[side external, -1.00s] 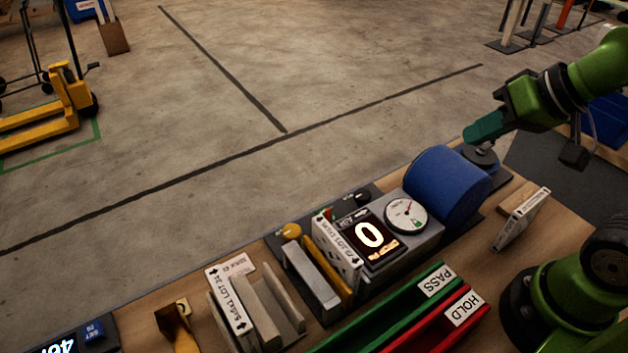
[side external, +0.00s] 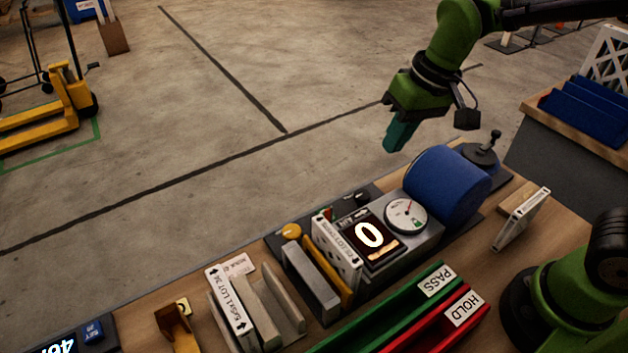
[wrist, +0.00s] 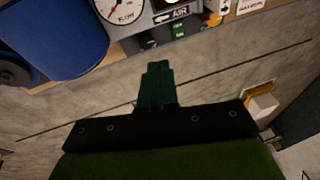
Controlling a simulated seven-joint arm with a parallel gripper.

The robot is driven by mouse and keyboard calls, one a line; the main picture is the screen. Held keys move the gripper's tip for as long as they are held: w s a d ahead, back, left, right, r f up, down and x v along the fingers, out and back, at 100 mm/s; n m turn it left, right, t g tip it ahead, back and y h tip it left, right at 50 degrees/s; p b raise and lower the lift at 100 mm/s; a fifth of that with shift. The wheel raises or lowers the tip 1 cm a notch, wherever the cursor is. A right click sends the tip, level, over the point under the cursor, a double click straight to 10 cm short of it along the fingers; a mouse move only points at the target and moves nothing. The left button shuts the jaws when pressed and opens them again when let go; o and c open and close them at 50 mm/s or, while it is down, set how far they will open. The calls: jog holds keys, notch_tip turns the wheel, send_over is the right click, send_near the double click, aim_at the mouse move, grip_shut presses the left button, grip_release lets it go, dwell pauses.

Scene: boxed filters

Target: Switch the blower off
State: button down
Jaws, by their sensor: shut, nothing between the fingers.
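The blower is a blue drum (side external: 447,187) at the back of the bench, joined to a grey housing with a round dial (side external: 406,216) and a lit display (side external: 369,236) reading 0. A black lever (side external: 494,141) stands on a dark round base right of the drum. A small black knob (side external: 361,198) sits behind the display. My gripper (side external: 392,146) is shut and empty, in the air above and behind the drum, touching nothing. In the wrist view my shut fingers (wrist: 157,75) point toward the bench, with the drum (wrist: 57,35) to the left and the dial (wrist: 120,10) ahead.
A white boxed filter (side external: 337,252) stands in a slot left of the display. A yellow knob (side external: 291,231) is beside it. Green PASS (side external: 385,308) and red HOLD (side external: 425,327) channels lie in front. Another filter (side external: 521,219) stands at the right.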

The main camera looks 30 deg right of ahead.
jog(key=w+a+f+n+g+h, duration=0.1)
jog(key=w+a+f+g+h, duration=0.1)
jog(key=w+a, duration=0.5)
jog(key=shift+w+a+f+g, duration=0.35)
jog(key=shift+w+f, duration=0.2)
jog(key=shift+f, duration=0.25)
send_near(324, 211)
notch_tip(324, 211, down, 5)
jog(key=shift+s+f, duration=0.1)
jog(key=shift+f, duration=0.85)
